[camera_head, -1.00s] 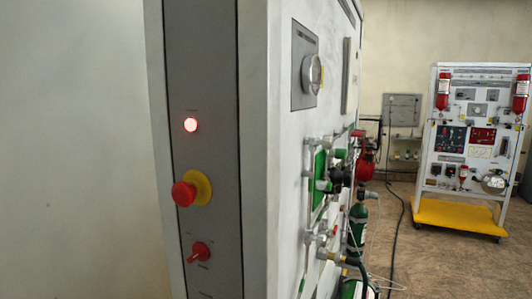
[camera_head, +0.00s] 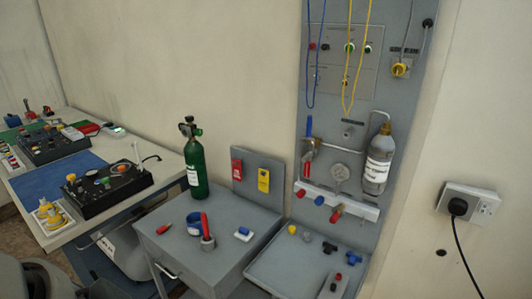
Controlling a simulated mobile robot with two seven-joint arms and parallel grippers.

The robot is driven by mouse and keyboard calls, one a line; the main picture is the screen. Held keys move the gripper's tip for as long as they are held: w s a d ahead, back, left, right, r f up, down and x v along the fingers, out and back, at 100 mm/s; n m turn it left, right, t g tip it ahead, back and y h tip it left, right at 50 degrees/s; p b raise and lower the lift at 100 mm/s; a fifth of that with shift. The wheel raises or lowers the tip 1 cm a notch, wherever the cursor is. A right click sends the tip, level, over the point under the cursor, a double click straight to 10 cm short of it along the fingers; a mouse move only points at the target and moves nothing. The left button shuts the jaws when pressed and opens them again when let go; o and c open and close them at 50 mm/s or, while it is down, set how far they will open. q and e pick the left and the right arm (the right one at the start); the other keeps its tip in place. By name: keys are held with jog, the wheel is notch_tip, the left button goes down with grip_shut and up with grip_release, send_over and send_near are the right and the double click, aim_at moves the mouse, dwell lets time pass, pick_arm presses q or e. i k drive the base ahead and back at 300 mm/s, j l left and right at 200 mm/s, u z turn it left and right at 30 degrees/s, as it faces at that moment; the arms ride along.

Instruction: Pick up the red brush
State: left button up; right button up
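A red upright piece (camera_head: 206,226) stands with its lower end at a grey ring or cup on the grey cabinet top. A smaller red piece (camera_head: 163,229) lies flat near the cabinet's left edge. Either could be the red brush; both are too small for me to tell bristles. A blue round item (camera_head: 193,220) is close to the left of the upright piece, and a blue and white item (camera_head: 243,233) lies to its right. Neither of my grippers shows, and nothing is seen holding these things.
A green cylinder (camera_head: 195,163) stands at the back of the cabinet top (camera_head: 180,250). A wall panel (camera_head: 345,105) with a grey bottle (camera_head: 377,162) rises right of it, above a tray (camera_head: 290,265) with small fittings. A cluttered workbench (camera_head: 105,155) is at left.

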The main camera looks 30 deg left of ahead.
aim_at(204, 217)
jog(key=u, duration=1.5)
jog(key=i+z, duration=0.4)
jog(key=i, duration=0.25)
jog(key=i+j+z, duration=0.15)
jog(key=i+z, duration=0.2)
jog(key=i, duration=0.3)
